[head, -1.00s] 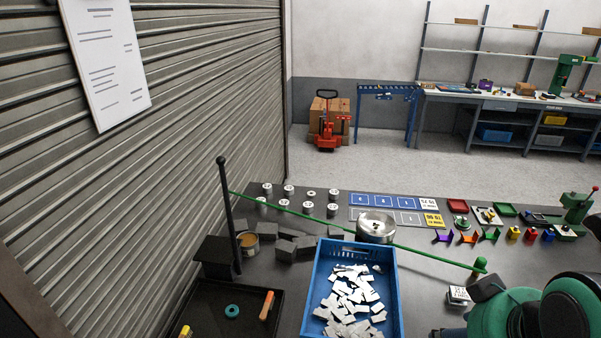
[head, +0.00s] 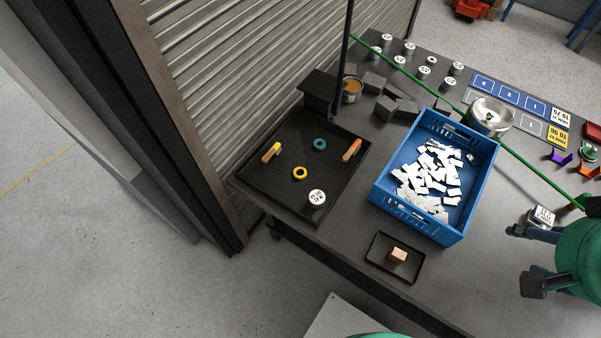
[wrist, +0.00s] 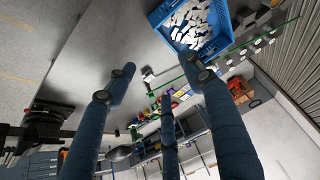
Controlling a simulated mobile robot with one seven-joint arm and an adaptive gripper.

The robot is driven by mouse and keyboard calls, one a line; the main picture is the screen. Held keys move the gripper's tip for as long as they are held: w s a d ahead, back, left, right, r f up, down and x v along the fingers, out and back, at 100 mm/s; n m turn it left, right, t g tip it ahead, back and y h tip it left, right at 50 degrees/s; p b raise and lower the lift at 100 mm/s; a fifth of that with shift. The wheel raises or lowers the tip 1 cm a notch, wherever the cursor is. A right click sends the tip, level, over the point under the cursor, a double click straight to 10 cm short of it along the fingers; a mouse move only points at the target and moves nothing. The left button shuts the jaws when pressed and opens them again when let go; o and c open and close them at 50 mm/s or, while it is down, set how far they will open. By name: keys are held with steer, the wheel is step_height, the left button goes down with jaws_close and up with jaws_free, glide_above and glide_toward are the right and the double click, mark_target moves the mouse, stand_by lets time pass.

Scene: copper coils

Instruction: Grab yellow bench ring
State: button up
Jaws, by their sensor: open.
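The yellow ring (head: 300,179) lies flat in the large black tray (head: 262,192) at the left end of the bench in the head view. A teal ring (head: 320,144) lies just behind it. My gripper (head: 524,258) is at the right edge of the head view, well right of the tray and past the blue crate. Its dark blue fingers also show in the wrist view (wrist: 155,78), spread wide with nothing between them. The yellow ring cannot be made out in the wrist view.
The blue crate (head: 386,192) of white pieces stands between my gripper and the black tray. A small tray (head: 376,262) holds a copper block (head: 398,254). A green rod (head: 430,83) crosses above the bench.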

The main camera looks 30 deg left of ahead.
steer(key=shift+o, duration=0.9)
steer(key=w+a+f+n+g+y+b, duration=0.15)
steer(key=w+a+f, duration=0.25)
steer(key=w+a, duration=0.65)
steer(key=w+a+f+g, duration=0.2)
steer(key=w+a+f, duration=0.2)
steer(key=w+a, duration=0.7)
steer(key=s+a+f, duration=0.2)
steer(key=a+f, duration=0.6)
steer(key=a, duration=0.3)
steer(key=s+a+f+n+g+h+b, duration=0.1)
steer(key=s+a+f, duration=0.1)
steer(key=a+f, duration=0.6)
steer(key=s+a+f+g, duration=0.1)
steer(key=s+a+f, duration=0.2)
steer(key=a+f, duration=0.6)
steer(key=a, duration=0.6)
steer(key=shift+b, duration=0.3)
